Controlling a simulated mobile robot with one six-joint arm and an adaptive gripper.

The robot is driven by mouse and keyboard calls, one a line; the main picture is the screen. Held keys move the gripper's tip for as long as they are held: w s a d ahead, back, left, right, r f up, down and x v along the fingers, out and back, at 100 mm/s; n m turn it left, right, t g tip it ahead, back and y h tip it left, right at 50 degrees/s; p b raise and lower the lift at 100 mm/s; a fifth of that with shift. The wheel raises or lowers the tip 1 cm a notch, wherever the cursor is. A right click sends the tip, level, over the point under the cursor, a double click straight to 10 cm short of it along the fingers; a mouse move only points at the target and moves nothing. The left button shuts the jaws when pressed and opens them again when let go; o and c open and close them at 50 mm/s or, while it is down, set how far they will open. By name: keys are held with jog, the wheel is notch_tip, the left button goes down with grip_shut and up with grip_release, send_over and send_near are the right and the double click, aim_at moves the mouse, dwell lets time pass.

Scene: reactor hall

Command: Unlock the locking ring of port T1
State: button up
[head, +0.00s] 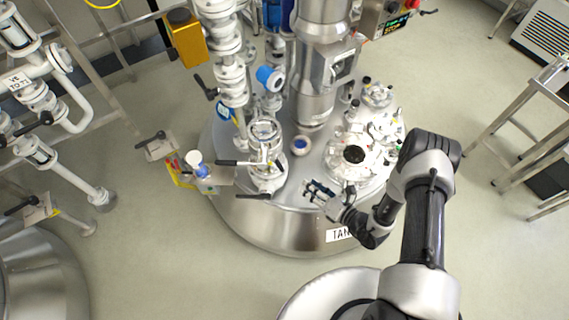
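The tank (290,225) has a steel domed lid with several ports on top; a partly covered label on its front side reads "TAN". No port label T1 is readable, so I cannot tell which port is T1 or how its locking ring sits. A pale round port with a dark centre (353,155) is on the right of the lid. A glass-topped fitting with a dark handle (266,160) stands left of centre. My gripper (318,191) is above the lid's front edge, left of and nearer than the dark-centred port. Its fingers look apart and empty.
Tall pipes and a column (314,70) rise from the lid's back. A control box with a red button (398,12) is at the top. Pipework with valves (45,100) stands left, a metal frame table (530,110) right.

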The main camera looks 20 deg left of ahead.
aim_at(280, 165)
jog(key=b+x, duration=0.3)
jog(key=x, duration=1.3)
jog(key=shift+a, duration=0.4)
grip_shut()
